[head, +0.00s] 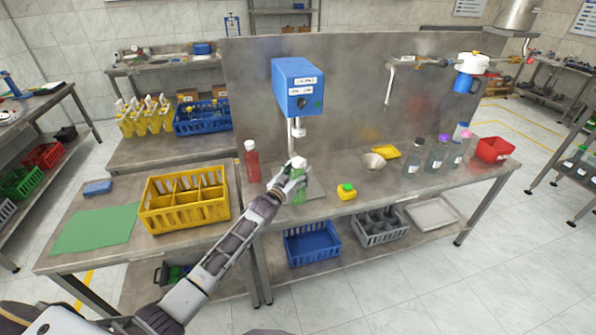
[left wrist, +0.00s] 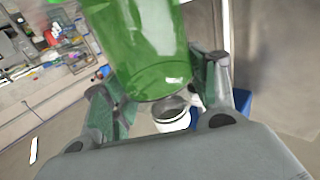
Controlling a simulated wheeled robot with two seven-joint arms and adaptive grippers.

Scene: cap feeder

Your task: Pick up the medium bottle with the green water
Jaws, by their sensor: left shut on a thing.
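The medium bottle with green water (head: 300,191) is upright at the middle of the workbench, below the blue cap feeder (head: 297,84). My left gripper (head: 295,172) is at its upper part and shut on it, hiding some of the bottle. In the left wrist view the clear green bottle (left wrist: 145,45) fills the upper middle, between the fingers of my left gripper (left wrist: 165,95). I cannot tell whether its base touches the bench. My right gripper is not in view.
A red bottle (head: 252,161) stands left of the green one. A yellow crate (head: 185,222) stands at the left.

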